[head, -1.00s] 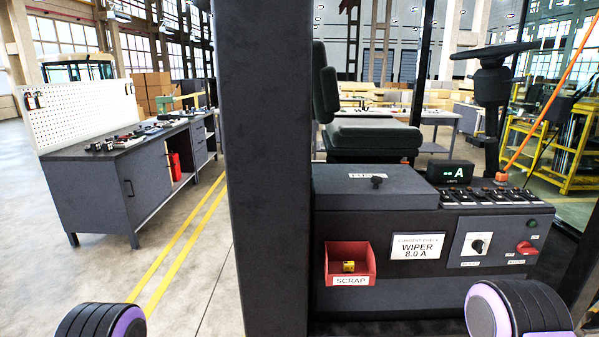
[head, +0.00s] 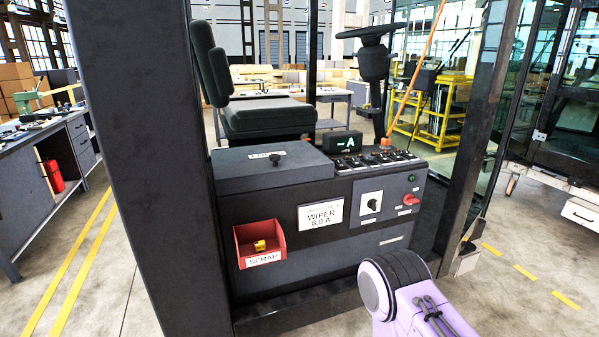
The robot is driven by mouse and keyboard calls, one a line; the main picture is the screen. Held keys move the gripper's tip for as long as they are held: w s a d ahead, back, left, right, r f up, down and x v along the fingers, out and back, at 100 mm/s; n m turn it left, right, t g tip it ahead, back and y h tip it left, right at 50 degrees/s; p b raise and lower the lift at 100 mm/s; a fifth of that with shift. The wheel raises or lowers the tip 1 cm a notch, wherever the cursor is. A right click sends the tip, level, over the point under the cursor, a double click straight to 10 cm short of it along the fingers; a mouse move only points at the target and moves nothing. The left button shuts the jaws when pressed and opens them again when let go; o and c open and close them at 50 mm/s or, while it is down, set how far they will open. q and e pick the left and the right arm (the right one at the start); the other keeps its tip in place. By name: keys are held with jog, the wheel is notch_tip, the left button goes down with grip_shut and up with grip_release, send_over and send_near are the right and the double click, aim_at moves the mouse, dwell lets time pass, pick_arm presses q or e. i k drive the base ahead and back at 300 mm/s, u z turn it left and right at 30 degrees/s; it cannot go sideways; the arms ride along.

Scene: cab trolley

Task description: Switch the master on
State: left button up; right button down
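The red master switch (head: 411,199) is on the right of a grey panel on the front of the cab console (head: 320,262). Its exact turn and its small label are too small to read. A dark green lamp (head: 411,178) sits above it and looks unlit. A black rotary knob (head: 373,205) on a white plate is to its left. The display (head: 339,143) on top of the console reads "-A". A purple and black part of my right arm shows below the panel, apart from the switch. Neither gripper is in view.
A dark post (head: 140,150) stands at the left front of the cab. A red scrap bin (head: 260,245) holds a small yellow piece. The seat (head: 262,115), steering wheel (head: 370,32) and a right post (head: 478,140) surround the console. Floor is free at the right front.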

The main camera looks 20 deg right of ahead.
aim_at(409, 200)
jog(key=z, duration=1.1)
jog(key=k, duration=0.3)
jog(key=z, duration=0.85)
jog(key=i, duration=1)
jog(key=z, duration=0.25)
